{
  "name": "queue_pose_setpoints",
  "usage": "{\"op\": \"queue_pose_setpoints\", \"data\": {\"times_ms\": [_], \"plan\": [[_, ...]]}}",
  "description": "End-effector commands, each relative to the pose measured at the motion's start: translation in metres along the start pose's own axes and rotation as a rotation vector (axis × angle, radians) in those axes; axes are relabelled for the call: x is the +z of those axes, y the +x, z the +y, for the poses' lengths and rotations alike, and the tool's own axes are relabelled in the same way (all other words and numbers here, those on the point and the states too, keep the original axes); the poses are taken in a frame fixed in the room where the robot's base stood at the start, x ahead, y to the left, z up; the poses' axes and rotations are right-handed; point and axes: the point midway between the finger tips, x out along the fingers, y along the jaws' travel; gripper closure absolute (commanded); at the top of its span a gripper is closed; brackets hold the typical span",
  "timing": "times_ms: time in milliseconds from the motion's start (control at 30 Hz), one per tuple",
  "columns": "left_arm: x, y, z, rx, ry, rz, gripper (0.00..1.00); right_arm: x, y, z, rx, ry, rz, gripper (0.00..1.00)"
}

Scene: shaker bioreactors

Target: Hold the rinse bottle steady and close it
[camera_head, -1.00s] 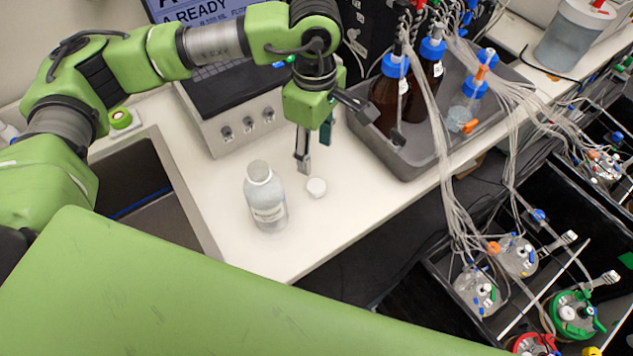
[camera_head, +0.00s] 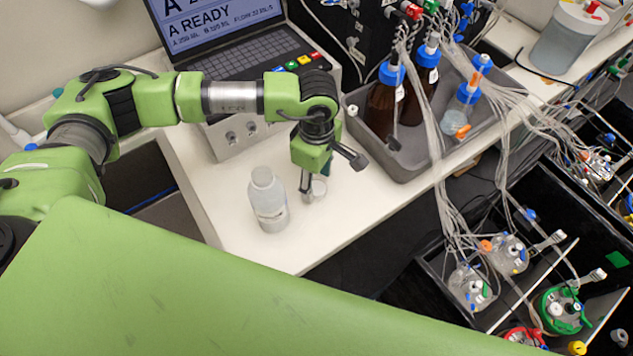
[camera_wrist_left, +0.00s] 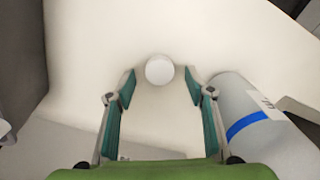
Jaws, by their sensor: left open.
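The rinse bottle (camera_head: 268,202), translucent white, stands upright and uncapped-looking on the white bench; its neck opening is hard to make out. In the left wrist view the bottle (camera_wrist_left: 245,112) with a blue label stripe lies just right of the fingers. A small round white cap (camera_wrist_left: 159,70) rests on the bench; in the head view it (camera_head: 319,188) is partly behind my finger. My left gripper (camera_wrist_left: 160,88) is open and points down, with the cap between and slightly beyond its fingertips, apparently not touched. My right gripper is out of view.
A grey tray (camera_head: 408,172) with brown bottles and tubing stands right of my left gripper. A laptop sits on a control box (camera_head: 232,138) behind. A sink (camera_head: 150,185) is left. The bench's front edge is close to the bottle, with bioreactor vessels beyond.

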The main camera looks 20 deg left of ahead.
Motion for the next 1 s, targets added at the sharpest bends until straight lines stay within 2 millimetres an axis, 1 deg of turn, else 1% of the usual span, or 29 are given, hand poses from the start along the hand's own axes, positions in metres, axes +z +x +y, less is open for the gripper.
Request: {"op": "queue_pose_setpoints", "data": {"times_ms": [33,100,200,500,533,633,1000], "plan": [[0.000,0.004,0.000,-0.002,-0.001,0.000,0.51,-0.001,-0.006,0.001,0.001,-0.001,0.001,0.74],[-0.001,0.012,0.000,-0.002,-0.001,0.001,0.51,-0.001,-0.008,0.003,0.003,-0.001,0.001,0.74],[-0.001,0.018,0.001,0.002,0.000,0.000,0.51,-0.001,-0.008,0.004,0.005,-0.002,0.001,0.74],[-0.001,0.018,0.001,0.002,0.000,0.000,0.51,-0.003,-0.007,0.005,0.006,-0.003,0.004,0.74],[-0.001,0.018,0.001,0.002,0.000,0.000,0.57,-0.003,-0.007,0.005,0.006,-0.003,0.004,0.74],[-0.001,0.018,0.001,0.002,0.000,0.000,0.80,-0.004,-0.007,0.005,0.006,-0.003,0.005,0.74],[-0.001,0.017,0.001,0.002,-0.001,0.000,0.80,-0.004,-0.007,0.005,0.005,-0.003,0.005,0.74]]}}
